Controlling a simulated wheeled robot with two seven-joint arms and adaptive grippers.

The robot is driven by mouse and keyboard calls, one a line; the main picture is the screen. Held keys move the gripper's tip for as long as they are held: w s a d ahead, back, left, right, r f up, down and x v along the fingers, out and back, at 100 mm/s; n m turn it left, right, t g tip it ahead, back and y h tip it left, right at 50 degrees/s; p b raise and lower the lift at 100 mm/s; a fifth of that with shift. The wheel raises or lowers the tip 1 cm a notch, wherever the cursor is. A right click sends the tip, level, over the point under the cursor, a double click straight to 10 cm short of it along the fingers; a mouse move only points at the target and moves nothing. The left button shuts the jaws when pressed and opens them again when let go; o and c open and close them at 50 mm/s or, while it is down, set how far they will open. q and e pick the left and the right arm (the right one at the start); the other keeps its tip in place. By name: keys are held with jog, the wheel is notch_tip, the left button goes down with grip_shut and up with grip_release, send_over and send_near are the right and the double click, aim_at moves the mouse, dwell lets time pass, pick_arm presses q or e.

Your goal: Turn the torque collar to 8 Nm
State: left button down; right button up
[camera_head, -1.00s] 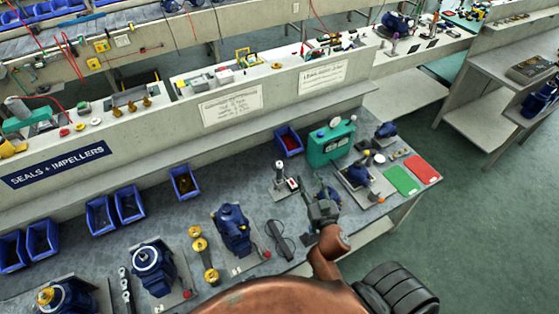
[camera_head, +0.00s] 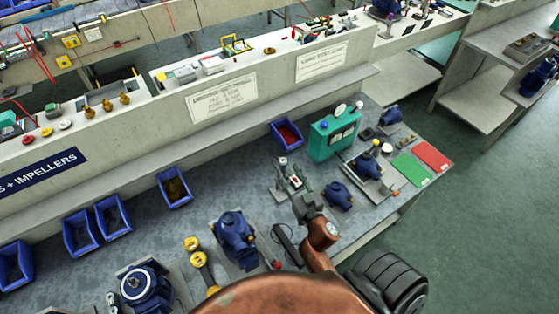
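A small upright torque tool (camera_head: 283,163) with a grey cap stands on the bench, left of the green test box, with a white and red piece (camera_head: 295,182) beside its base. The collar and its scale are too small to read. My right gripper (camera_head: 290,191) reaches in from the bottom of the head view and is close to the tool, just in front of it. I cannot tell whether it touches the tool, or whether its fingers are open or shut. The lower part of the tool is partly hidden. My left gripper is out of view.
A green test box (camera_head: 333,133), a blue pump (camera_head: 338,196) and another pump (camera_head: 367,166) stand to the right. A green mat (camera_head: 411,169) and a red mat (camera_head: 432,155) lie at the bench's right end. Blue bins (camera_head: 174,188) line the back.

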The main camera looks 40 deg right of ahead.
aim_at(285, 163)
jog(key=x, duration=0.6)
jog(key=shift+w+d, duration=0.3)
grip_shut()
